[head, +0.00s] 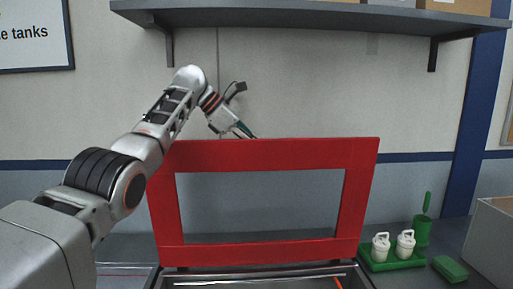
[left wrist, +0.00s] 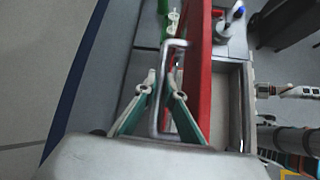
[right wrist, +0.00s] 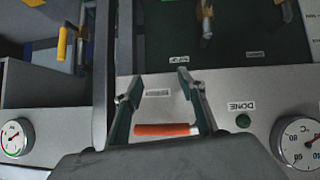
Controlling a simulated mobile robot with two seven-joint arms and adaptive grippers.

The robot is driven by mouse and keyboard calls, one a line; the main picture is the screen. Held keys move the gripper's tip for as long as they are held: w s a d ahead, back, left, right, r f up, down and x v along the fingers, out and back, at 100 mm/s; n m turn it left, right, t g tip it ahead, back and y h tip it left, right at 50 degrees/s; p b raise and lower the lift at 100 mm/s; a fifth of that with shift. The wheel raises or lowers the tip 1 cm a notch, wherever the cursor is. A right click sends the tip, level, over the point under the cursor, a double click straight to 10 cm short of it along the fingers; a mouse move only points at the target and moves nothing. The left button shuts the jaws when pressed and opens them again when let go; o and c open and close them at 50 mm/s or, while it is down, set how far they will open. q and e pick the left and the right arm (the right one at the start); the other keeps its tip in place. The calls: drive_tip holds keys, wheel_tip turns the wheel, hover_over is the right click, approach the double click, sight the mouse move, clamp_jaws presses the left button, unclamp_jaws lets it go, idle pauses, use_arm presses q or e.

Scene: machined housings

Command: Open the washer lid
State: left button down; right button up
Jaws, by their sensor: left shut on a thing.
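The washer lid (head: 270,153) is a red frame around a wide opening. It stands raised, close to upright, at the back of the washer (head: 265,270) in the head view. In the left wrist view the lid (left wrist: 197,75) is seen edge-on, with a bent metal handle (left wrist: 167,85) beside it. My left gripper (head: 247,134) is at the lid's top edge, its fingertips partly hidden behind it. In the left wrist view its fingers close around the handle. My right gripper (right wrist: 156,85) is open and empty above the washer's grey front panel (right wrist: 225,90), outside the head view.
A green tray (head: 392,262) with two white bottles, a green cup (head: 422,231) and a green block (head: 450,269) stand right of the washer. A grey box (head: 495,240) is farther right. A shelf (head: 310,14) hangs above. An orange bar (right wrist: 165,129) shows below my right fingers.

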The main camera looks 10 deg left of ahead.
use_arm(q)
drive_tip(key=shift+w+a+f, duration=0.1)
drive_tip(key=shift+w+f, duration=0.05)
idle(0.3)
drive_tip(key=c, duration=2.1)
unclamp_jaws()
drive_tip(key=shift+c, duration=0.2)
drive_tip(key=v, duration=1.2)
